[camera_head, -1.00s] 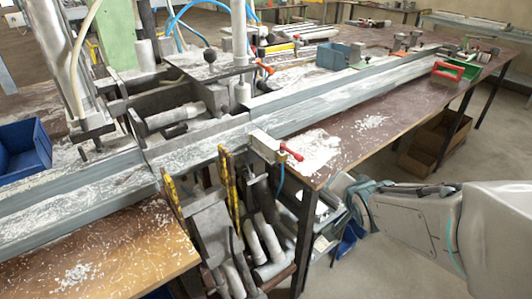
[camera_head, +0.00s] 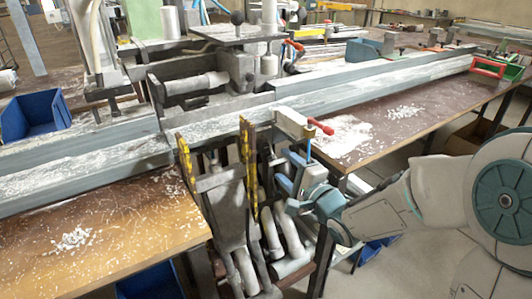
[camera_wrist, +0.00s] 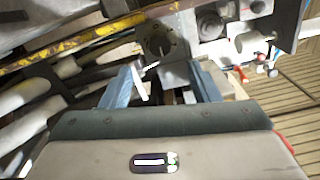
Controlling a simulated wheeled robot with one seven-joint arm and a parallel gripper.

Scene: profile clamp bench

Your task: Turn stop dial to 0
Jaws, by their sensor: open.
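In the wrist view, a dark grey round plate with small holes (camera_wrist: 161,42) faces me beyond the fingers. It looks like the stop dial, but I can read no numbers or setting on it. A thin white piece (camera_wrist: 140,84) shows just below it, near the left finger. My gripper (camera_wrist: 165,86) has its two blue fingers apart, with nothing seen held between them. In the head view, my gripper (camera_head: 287,182) is at the front of the clamp bench, below the small block with the red lever (camera_head: 320,126). The dial cannot be made out there.
Yellow-and-black upright bars (camera_head: 250,165) and grey pipes (camera_head: 270,235) stand left of my gripper. The long metal profile (camera_head: 370,98) runs above it. A brown table (camera_head: 390,125) extends right.

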